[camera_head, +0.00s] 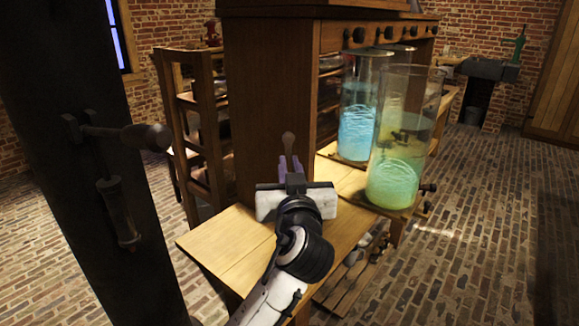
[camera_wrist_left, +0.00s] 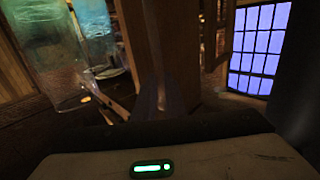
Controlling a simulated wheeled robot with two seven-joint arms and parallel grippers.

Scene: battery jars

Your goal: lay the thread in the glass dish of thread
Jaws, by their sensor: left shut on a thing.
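My left gripper (camera_head: 289,163) is over the wooden bench, in front of the cabinet's side. It is shut on a slim brown object with a rounded end (camera_head: 288,140), which sticks up past the fingertips. The held object also shows, dark and blurred, in the left wrist view (camera_wrist_left: 162,95); I cannot tell whether it is the thread. I cannot make out a glass dish of thread in either view. My right gripper is not in view.
Tall glass jars with green (camera_head: 393,185) and blue (camera_head: 356,132) contents stand right of my gripper. A wooden cabinet (camera_head: 262,100) rises behind. The bench top (camera_head: 215,245) is bare at its near left end. A dark post (camera_head: 75,190) stands left.

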